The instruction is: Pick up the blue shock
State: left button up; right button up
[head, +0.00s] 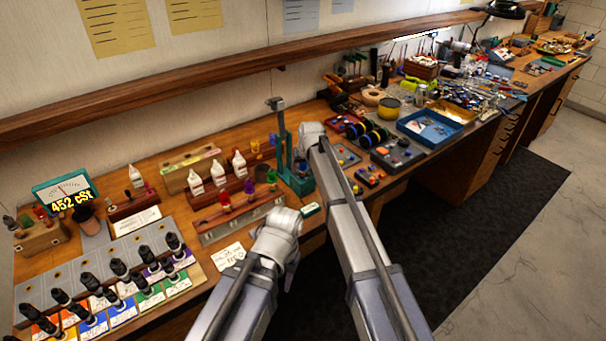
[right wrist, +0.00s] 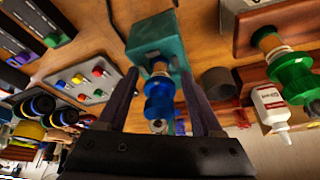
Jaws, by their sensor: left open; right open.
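The blue shock (right wrist: 159,98) stands between the two fingers of my right gripper (right wrist: 158,80) in the right wrist view. One end of it meets a teal fixture (right wrist: 158,42). The fingers are open, with a visible gap on both sides of the shock. In the head view my right wrist (head: 311,134) is beside the teal stand (head: 291,172), and the blue shock cannot be made out there. My left gripper (head: 290,258) is open and empty near the bench's front edge, with its fingers mostly hidden by the wrist.
A wooden rack (head: 232,202) with several coloured shocks is left of the stand; its green shock (right wrist: 292,77) is close to my right gripper. White bottles (head: 217,172) stand behind. Spring spools (head: 374,133) and a blue tray (head: 430,128) lie to the right.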

grip_shut()
dwell(0.3)
jog(key=shift+r, duration=0.2)
jog(key=shift+w+p+v, duration=0.2)
jog(key=shift+p+v, duration=0.8)
jog(key=shift+p, duration=0.2)
jog(key=r+p, duration=0.6)
jog(key=s+r+p, duration=0.1)
jog(key=r+p, duration=0.3)
jog(key=shift+s+d+r, duration=0.1)
jog(key=shift+s+d, duration=0.05)
jog(key=shift+d, duration=0.15)
jog(key=s+d, duration=0.3)
jog(key=s, duration=1)
jog(key=shift+s+d+f, duration=0.2)
jog(key=shift+s+d, duration=0.1)
jog(key=shift+r, duration=0.15)
notch_tip(320, 180, up, 7)
jog(key=p, duration=0.7)
jog(key=shift+r, duration=0.25)
